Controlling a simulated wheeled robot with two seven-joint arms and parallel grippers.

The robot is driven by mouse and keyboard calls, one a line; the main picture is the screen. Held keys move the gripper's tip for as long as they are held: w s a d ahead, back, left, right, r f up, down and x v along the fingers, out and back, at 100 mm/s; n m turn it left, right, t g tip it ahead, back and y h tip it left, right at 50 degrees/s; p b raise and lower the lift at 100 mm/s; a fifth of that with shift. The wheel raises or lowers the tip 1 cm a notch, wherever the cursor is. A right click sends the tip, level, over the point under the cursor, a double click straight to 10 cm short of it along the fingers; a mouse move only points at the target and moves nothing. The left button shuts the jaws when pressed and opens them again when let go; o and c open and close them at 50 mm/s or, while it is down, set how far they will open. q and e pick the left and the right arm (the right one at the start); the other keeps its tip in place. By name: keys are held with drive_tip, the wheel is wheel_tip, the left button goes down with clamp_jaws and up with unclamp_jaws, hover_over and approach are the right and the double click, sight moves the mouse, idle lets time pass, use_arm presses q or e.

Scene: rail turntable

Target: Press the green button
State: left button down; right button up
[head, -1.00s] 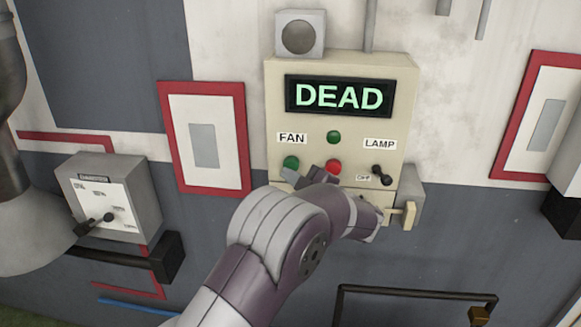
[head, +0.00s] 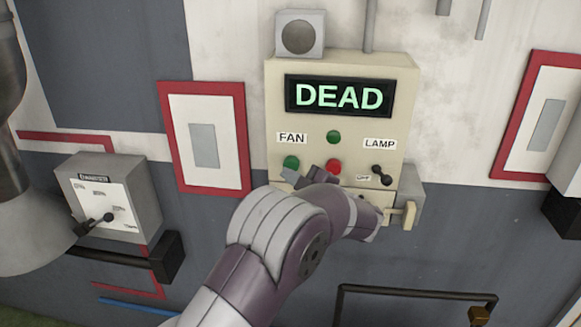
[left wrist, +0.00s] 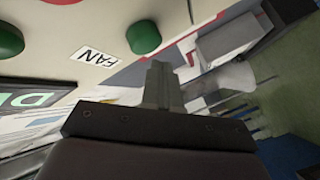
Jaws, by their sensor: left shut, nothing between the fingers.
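The cream control panel (head: 400,75) shows "DEAD" on its display. A green button (head: 291,162) sits below the FAN label; it also shows in the left wrist view (left wrist: 143,37). Another green round piece (head: 334,137) sits higher on the panel, and it too shows in the left wrist view (left wrist: 9,40). My left gripper (head: 290,177) is shut and empty, its tips just below the FAN button in the head view. In the left wrist view the shut fingers (left wrist: 159,66) lie close beside that button; I cannot tell whether they touch it. My right gripper is not in view.
A lamp switch (head: 381,174) and a cream lever (head: 409,214) are further right. A grey dial box (head: 143,190) is at left; a dark rail (head: 410,290) is below.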

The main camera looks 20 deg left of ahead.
use_arm(q)
drive_tip(key=shift+w, duration=0.2)
idle(0.5)
drive_tip(key=shift+w+a, duration=0.1)
drive_tip(key=shift+w, duration=0.15)
drive_tip(key=shift+w+a, duration=0.1)
drive_tip(key=shift+w, duration=0.3)
idle(0.7)
drive_tip(key=shift+s, duration=0.15)
drive_tip(key=shift+s+d, duration=0.2)
drive_tip(key=shift+s, duration=0.5)
drive_tip(key=shift+b, duration=0.3)
drive_tip(key=s, duration=0.2)
drive_tip(key=s+d+b, duration=0.1)
drive_tip(key=s, duration=0.1)
drive_tip(key=shift+s+d, duration=0.15)
drive_tip(key=shift+s, duration=0.2)
